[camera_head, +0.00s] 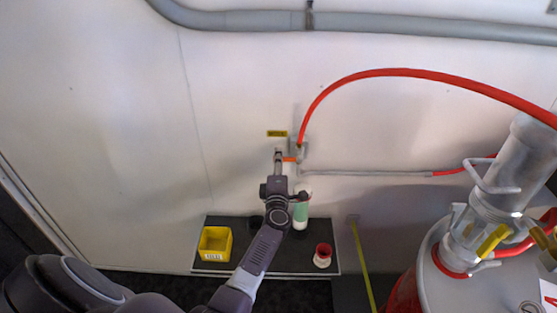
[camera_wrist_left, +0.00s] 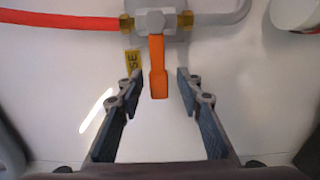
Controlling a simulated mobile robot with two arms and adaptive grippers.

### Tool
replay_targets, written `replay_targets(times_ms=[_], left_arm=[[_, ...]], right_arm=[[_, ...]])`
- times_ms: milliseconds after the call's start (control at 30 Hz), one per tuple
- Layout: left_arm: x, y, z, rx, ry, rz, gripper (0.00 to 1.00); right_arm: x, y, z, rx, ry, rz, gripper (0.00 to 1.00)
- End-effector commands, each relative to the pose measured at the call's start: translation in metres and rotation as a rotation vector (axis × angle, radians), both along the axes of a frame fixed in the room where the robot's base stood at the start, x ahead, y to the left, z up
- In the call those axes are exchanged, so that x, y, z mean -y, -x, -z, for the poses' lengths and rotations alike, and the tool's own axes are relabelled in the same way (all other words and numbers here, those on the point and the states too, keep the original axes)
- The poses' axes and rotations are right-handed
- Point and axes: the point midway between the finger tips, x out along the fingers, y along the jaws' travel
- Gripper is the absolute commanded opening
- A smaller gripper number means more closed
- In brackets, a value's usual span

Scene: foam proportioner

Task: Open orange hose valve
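The orange valve handle (camera_wrist_left: 158,68) hangs from a grey metal valve body (camera_wrist_left: 156,20) on the white wall in the left wrist view. In the head view the orange handle (camera_head: 289,159) is a small patch beside the tip of my left gripper (camera_head: 279,158). In the left wrist view my left gripper (camera_wrist_left: 158,92) is open, with one finger on each side of the handle's lower end and a gap to both. A red hose (camera_wrist_left: 60,20) joins the valve from the left there; it arcs to the right in the head view (camera_head: 400,72). My right gripper is not visible.
A dark shelf (camera_head: 270,262) below holds a yellow bin (camera_head: 215,243), a white-green bottle (camera_head: 301,212) and a red-white cup (camera_head: 323,255). A large red and grey tank with a metal fitting (camera_head: 495,200) stands at right. A yellow label (camera_head: 277,133) is above the valve.

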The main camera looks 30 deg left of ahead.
Motion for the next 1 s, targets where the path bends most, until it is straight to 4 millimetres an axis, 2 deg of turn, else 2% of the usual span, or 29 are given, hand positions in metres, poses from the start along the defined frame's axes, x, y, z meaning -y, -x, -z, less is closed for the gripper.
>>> replay_targets(times_ms=[367,700,1000], left_arm=[[-0.0038,-0.0055,-0.0003,-0.001,-0.001,0.0,0.33],[-0.0037,-0.0052,-0.0001,-0.001,-0.001,0.0,0.0],[-0.0035,-0.0052,0.0001,-0.001,-0.001,0.0,0.0]], right_arm=[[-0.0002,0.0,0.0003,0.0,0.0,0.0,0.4],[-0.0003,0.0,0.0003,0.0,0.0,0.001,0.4],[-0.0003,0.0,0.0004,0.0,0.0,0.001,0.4]])
